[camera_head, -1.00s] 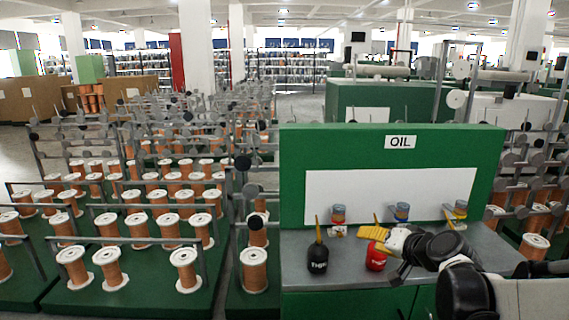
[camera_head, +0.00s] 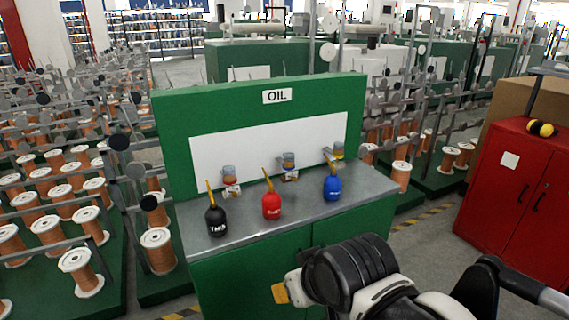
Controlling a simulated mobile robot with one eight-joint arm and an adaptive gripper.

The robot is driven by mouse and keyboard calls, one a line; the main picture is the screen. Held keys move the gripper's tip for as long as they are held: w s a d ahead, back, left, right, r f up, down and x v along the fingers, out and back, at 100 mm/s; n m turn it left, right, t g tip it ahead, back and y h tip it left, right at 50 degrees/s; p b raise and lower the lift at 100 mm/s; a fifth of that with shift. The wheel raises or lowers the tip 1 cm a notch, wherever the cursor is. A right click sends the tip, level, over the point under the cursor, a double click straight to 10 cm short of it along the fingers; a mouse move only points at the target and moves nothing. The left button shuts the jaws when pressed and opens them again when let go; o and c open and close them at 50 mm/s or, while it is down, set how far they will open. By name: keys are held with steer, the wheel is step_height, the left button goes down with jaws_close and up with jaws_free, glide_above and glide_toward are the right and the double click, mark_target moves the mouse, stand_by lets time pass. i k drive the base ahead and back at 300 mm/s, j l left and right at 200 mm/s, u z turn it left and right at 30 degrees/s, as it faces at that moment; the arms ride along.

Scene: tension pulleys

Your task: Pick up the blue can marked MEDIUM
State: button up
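The blue can (camera_head: 332,188) stands upright at the right end of the grey shelf of the OIL bench, its yellow spout pointing up and left. Its lettering is too small to read. A red can (camera_head: 271,206) stands in the middle and a black can (camera_head: 216,221) at the left, both with yellow spouts. My gripper (camera_head: 280,293) is low in front of the bench, below and left of the blue can in the picture and apart from all the cans. Only a small yellow part of its fingers shows; the rest is hidden behind my arm.
The grey bench top (camera_head: 380,186) is bare to the right of the blue can. Small fixtures are on the white panel (camera_head: 268,150) behind the cans. A red cabinet (camera_head: 516,200) with yellow ear defenders (camera_head: 541,128) stands right. Racks of copper spools (camera_head: 158,250) stand left.

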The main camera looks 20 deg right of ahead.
mark_target(333, 183)
steer(key=i+l+z, duration=0.25)
steer(key=i+l, duration=0.35)
steer(key=l, duration=0.3)
steer(key=i+l+z, duration=0.2)
steer(key=i+l, duration=0.5)
steer(key=k+l, duration=0.05)
steer(key=l, duration=0.05)
